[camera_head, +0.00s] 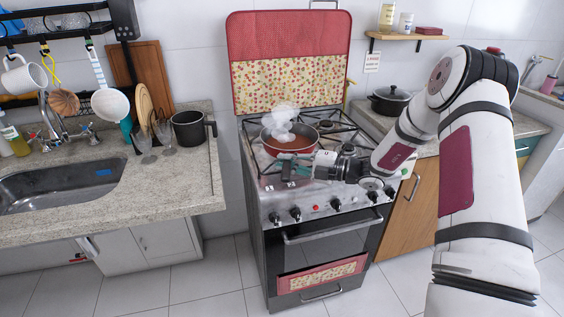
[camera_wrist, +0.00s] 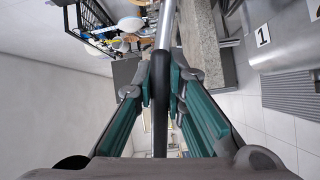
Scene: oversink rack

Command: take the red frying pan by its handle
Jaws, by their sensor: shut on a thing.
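The red frying pan (camera_head: 279,152) sits on the left front part of the stove top in the head view, with brownish content inside and pale steam above it. My gripper (camera_head: 294,168) is at the pan's near side, low over the stove's front edge. In the wrist view, my gripper (camera_wrist: 161,88) is shut on the pan's black handle (camera_wrist: 160,105), which runs between the two green-sided fingers. A silver length (camera_wrist: 165,28) extends beyond it. The pan's bowl does not show clearly there. In the head view the gripper mostly hides the handle.
The stove (camera_head: 318,237) has its red-and-patterned cover (camera_head: 289,65) raised behind the pan. A black pot (camera_head: 389,101) stands on the right counter. A dark mug-like pot (camera_head: 188,128) and glasses stand on the left counter by the sink (camera_head: 60,187). Bare stone counter lies left of the stove.

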